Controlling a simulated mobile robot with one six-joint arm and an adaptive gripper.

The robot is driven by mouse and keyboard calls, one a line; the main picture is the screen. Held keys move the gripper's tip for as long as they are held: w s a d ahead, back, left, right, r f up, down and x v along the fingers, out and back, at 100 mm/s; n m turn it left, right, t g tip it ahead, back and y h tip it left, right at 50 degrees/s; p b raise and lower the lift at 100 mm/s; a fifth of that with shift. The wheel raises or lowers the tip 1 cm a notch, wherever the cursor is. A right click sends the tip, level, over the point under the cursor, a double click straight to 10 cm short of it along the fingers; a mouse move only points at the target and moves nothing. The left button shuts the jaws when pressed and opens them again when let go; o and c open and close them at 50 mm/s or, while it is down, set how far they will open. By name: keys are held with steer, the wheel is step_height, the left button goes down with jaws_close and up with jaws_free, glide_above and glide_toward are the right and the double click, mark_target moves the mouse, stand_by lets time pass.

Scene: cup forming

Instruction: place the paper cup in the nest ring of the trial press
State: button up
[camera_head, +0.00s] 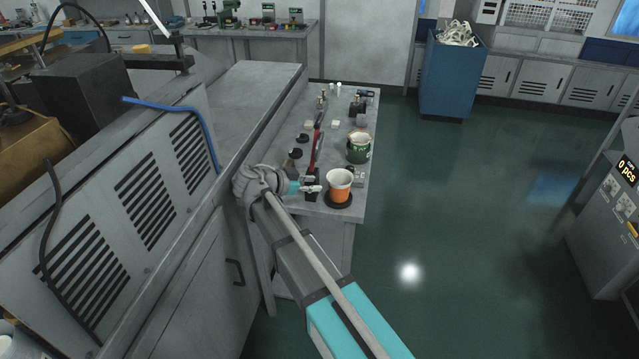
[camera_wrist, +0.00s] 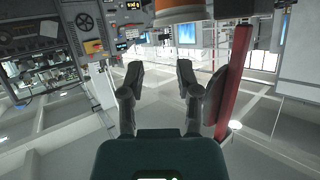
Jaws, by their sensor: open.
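The paper cup (camera_head: 340,187), orange with a white top, is upright on a dark round base (camera_head: 338,204) at the near right of the bench. I cannot tell whether this base is the nest ring. An orange band, probably the cup (camera_wrist: 178,14), shows at the top edge of the wrist view, beyond my fingers. My gripper (camera_head: 312,186) is just left of the cup, apart from it. Its fingers (camera_wrist: 160,74) are open with nothing between them. A red upright bar (camera_head: 317,146), perhaps the trial press's lever, stands behind the gripper; it also shows close at right in the wrist view (camera_wrist: 236,80).
A dark green tin (camera_head: 358,150) stands behind the cup. Black round parts (camera_head: 296,153) and small blocks (camera_head: 335,125) lie on the bench (camera_head: 345,225). A blue bin (camera_head: 450,85) is at the back.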

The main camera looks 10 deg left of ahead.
stand_by(0.5)
steer(key=shift+d, duration=0.1)
steer(key=s+d+f+n+g+y, duration=0.2)
steer(key=s+d+f+n+g, duration=0.15)
steer(key=d, duration=0.65)
steer(key=s+d+f+n+g+y, duration=0.2)
steer(key=d+f+g, duration=0.15)
steer(key=d, duration=0.75)
steer(key=s+d+f+n+g+y, duration=0.1)
steer(key=s+d+f+n+y, duration=0.3)
steer(key=s+d, duration=0.6)
steer(key=shift+d+f+n+y, duration=0.15)
steer(key=shift+d+n+y, duration=0.1)
steer(key=shift+n+y, duration=0.85)
